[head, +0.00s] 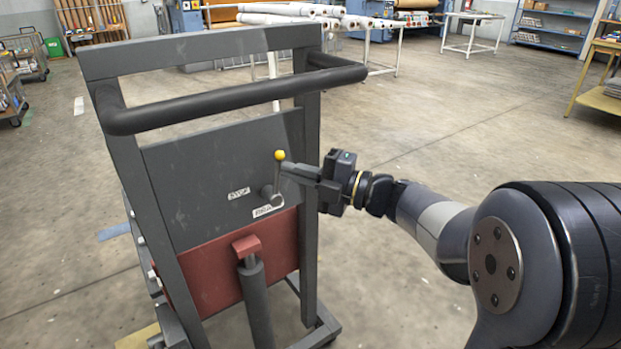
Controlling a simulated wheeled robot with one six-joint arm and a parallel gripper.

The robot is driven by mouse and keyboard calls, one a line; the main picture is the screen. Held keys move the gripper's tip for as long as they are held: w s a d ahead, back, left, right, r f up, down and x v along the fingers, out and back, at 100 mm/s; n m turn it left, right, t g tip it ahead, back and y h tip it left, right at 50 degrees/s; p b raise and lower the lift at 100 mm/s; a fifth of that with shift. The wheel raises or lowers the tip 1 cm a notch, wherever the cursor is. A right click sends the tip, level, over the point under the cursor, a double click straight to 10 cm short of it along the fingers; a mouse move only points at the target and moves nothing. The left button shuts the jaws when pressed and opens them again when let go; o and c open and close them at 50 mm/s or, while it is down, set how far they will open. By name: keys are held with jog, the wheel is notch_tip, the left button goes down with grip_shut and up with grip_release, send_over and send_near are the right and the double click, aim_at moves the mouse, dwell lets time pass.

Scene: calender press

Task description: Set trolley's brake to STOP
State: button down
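The grey trolley (185,185) stands in front of me, with a dark push handle (230,100) across its frame. Its brake lever (277,180) has a yellow knob (280,155) and points upward from its pivot on the grey panel. A white STOP label (239,193) is left of the lever. A second white label (267,210) sits below the pivot; its word is hard to read. My gripper (286,170) reaches in from the right, with its fingertips at the lever just below the knob. I cannot tell whether the fingers touch or grip it.
The trolley's right upright (309,230) is close to my gripper. A red block (246,245) and a dark cylinder (256,300) stand below the panel. White tables, rolls and shelves are far behind; the floor to the right is largely clear.

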jog(key=a+n+h+p, duration=0.1)
jog(key=s+a+n+h+p, duration=0.1)
jog(key=n, duration=0.1)
jog(key=s+a+n+h+p, duration=0.1)
jog(key=n, duration=0.1)
jog(key=shift+s+a+r+g+h, duration=0.25)
jog(key=shift+a+g+h, duration=0.05)
jog(key=shift+a+h, duration=0.1)
